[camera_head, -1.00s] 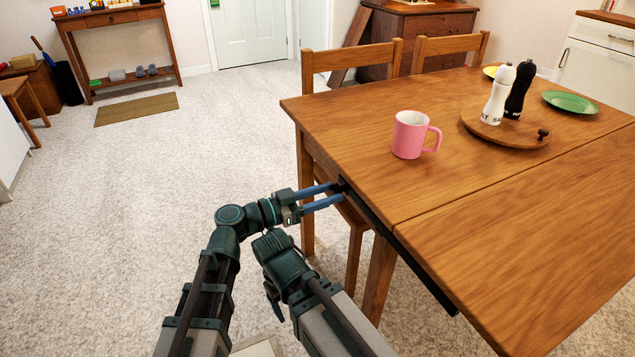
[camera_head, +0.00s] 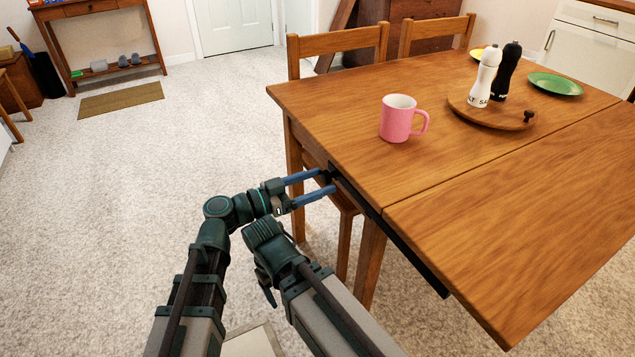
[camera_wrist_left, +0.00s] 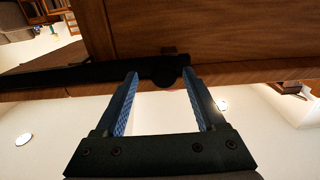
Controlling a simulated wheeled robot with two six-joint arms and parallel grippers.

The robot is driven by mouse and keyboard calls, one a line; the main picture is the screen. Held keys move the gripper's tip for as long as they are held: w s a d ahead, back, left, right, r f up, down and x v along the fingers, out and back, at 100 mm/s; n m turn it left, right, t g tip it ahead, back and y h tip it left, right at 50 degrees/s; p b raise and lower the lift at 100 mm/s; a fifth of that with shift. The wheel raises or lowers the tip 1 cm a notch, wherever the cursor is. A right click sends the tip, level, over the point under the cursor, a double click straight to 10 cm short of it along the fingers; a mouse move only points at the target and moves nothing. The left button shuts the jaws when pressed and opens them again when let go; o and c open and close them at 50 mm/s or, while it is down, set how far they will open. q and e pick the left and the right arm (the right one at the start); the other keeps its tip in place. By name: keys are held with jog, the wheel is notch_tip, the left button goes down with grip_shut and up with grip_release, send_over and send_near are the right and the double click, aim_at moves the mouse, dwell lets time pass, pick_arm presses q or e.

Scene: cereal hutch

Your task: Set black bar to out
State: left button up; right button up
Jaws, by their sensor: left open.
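The black bar (camera_head: 408,242) runs along the underside of the wooden table's near edge. Its rounded black end (camera_head: 329,172) is at the bar's far left. In the left wrist view the bar (camera_wrist_left: 85,75) crosses the upper left under the table, with its rounded end (camera_wrist_left: 168,70) near the middle. My left gripper (camera_head: 326,181) is open at that end. In the wrist view its blue fingers (camera_wrist_left: 160,74) stand apart, with the rounded end between or just beyond the tips; contact is unclear. My right arm (camera_head: 285,265) shows, but its gripper fingers cannot be made out.
The wooden table (camera_head: 460,225) carries a pink mug (camera_head: 397,120), a round wooden tray (camera_head: 503,119) with white and black mills, and a green plate (camera_head: 555,83). A chair (camera_head: 338,40) stands at the table's far left side.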

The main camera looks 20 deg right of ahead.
pick_arm(q)
jog(key=s+a, duration=0.2)
jog(key=a, duration=1.1)
jog(key=shift+s+a, duration=0.15)
jog(key=shift+s, duration=0.2)
jog(key=shift+f, duration=0.1)
